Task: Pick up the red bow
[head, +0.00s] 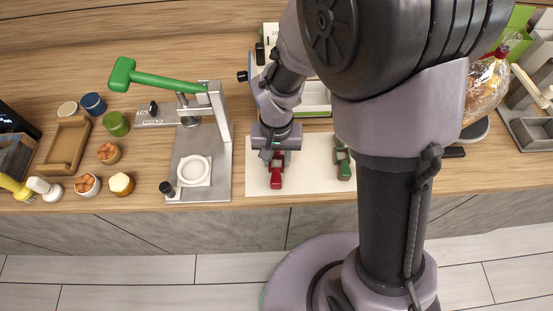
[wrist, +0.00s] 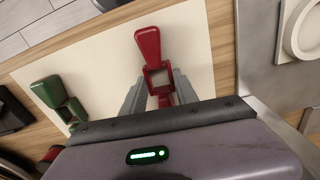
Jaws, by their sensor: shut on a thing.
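The red bow (head: 276,178) is at the left part of a cream mat (head: 257,184) on the counter. In the wrist view the red bow (wrist: 148,48) stands between the two grey fingers of my gripper (wrist: 157,95), which is shut on its square middle part. In the head view my gripper (head: 275,160) points down over the mat, and the bow's far end is hidden under it. I cannot tell whether the bow is clear of the mat. A green bow (head: 343,165) of similar shape lies to the right on the mat.
A grey press with a green handle (head: 165,82) stands left of the mat. Several small cups and a wooden tray (head: 66,146) are further left. A wrapped hamper (head: 484,88) is at the right. The counter's front edge runs close below the mat.

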